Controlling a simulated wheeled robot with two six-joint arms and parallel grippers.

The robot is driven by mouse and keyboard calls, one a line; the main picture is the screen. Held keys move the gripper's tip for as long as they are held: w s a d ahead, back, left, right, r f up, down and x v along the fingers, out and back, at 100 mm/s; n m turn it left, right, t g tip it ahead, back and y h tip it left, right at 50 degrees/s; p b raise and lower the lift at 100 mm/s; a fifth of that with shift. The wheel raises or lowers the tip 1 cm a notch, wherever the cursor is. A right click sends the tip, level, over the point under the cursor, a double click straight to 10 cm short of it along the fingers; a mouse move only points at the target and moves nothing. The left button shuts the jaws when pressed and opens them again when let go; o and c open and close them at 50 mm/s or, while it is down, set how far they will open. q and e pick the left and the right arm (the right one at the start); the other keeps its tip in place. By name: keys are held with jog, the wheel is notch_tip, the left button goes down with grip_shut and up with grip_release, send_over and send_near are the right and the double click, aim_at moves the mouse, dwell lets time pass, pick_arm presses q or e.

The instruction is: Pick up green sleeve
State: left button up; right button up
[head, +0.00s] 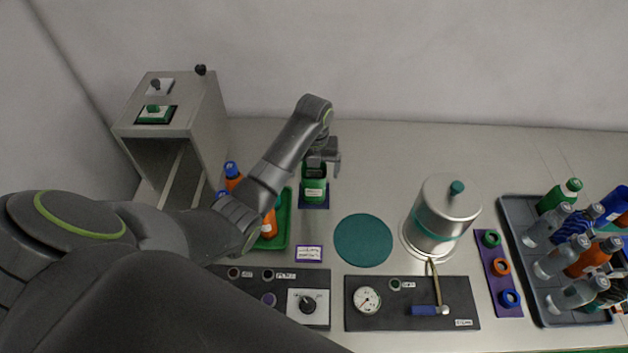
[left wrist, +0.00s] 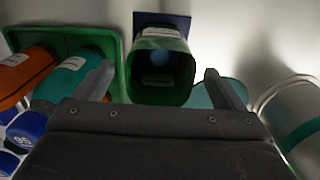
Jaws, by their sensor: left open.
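The green sleeve (head: 314,188) stands upright on a small dark blue square pad (head: 314,206) near the middle of the table. It has a white label, and in the left wrist view I look into its open top (left wrist: 160,68). My left gripper (head: 324,160) is just above the sleeve in the head view. In the left wrist view its two fingers (left wrist: 158,85) are spread wide, with the sleeve ahead and between them. I cannot tell whether either finger touches the sleeve. My right gripper is not in view.
A green tray (head: 287,222) with orange and teal bottles lies left of the sleeve. A teal round mat (head: 363,240) and a steel pot (head: 443,217) stand to the right. A grey box machine (head: 178,110) is at the back left. A grey tray (head: 535,290) of bottles is far right.

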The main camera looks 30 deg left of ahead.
pick_arm(q)
jog(key=shift+f, duration=1.3)
jog(key=c, duration=1)
jog(key=shift+c, duration=0.2)
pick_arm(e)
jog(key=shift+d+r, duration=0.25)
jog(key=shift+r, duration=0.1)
pick_arm(q)
jog(key=shift+r, duration=0.1)
notch_tip(320, 180, up, 10)
jog(key=shift+p, duration=0.35)
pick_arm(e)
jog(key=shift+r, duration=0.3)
